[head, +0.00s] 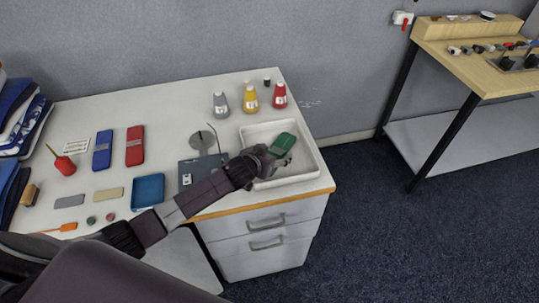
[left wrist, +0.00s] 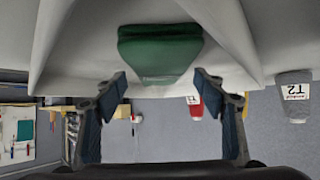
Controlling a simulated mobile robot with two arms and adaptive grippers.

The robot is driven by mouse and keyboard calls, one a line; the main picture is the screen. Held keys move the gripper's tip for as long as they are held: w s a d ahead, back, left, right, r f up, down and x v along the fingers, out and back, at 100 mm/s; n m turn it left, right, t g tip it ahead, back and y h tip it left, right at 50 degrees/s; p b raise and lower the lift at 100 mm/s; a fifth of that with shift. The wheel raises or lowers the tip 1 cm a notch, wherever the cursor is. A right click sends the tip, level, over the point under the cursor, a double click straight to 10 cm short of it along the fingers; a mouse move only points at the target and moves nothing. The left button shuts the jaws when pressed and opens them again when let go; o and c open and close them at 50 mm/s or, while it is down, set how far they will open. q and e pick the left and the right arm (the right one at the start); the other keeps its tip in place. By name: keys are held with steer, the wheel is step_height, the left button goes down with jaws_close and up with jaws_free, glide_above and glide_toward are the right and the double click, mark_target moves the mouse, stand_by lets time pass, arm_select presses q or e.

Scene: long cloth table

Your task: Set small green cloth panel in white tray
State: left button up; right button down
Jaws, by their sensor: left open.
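The small green cloth panel (head: 284,143) is at the white tray (head: 308,152), over its inside in the head view. In the left wrist view the green panel (left wrist: 160,50) shows against the pale tray surface, just beyond my fingertips. My left gripper (head: 272,160) is over the tray, close to the panel. In the left wrist view its two fingers (left wrist: 160,82) are spread apart, with a gap on each side of the panel's lower end. Whether the panel lies flat on the tray floor I cannot tell. My right gripper is not in view.
Grey, yellow and red bottles (head: 251,98) stand behind the tray. A dark board (head: 190,171) and a grey disc (head: 203,140) lie left of it. Blue and red cases (head: 135,146) and a blue tray (head: 148,191) are farther left. The table's right edge is close to the white tray.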

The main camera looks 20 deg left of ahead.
arm_select(q)
steer(key=v, duration=1.1)
steer(key=shift+s+a+r, duration=0.1)
steer(key=shift+s+r, duration=0.15)
steer(key=s+d+f+g+y, duration=0.1)
steer(key=s+f+g, duration=0.25)
steer(key=s, duration=1.15)
steer(key=s+d+f+g, duration=0.1)
steer(key=s+f+g, duration=0.25)
steer(key=s, duration=1.05)
step_height(320, 180, down, 24)
steer(key=s+m+g, duration=0.1)
steer(key=s+g, duration=0.1)
steer(key=s+a+f+g, duration=0.1)
steer(key=s+a+f, duration=0.2)
steer(key=s+f, duration=1.4)
steer(key=shift+s+f, duration=0.1)
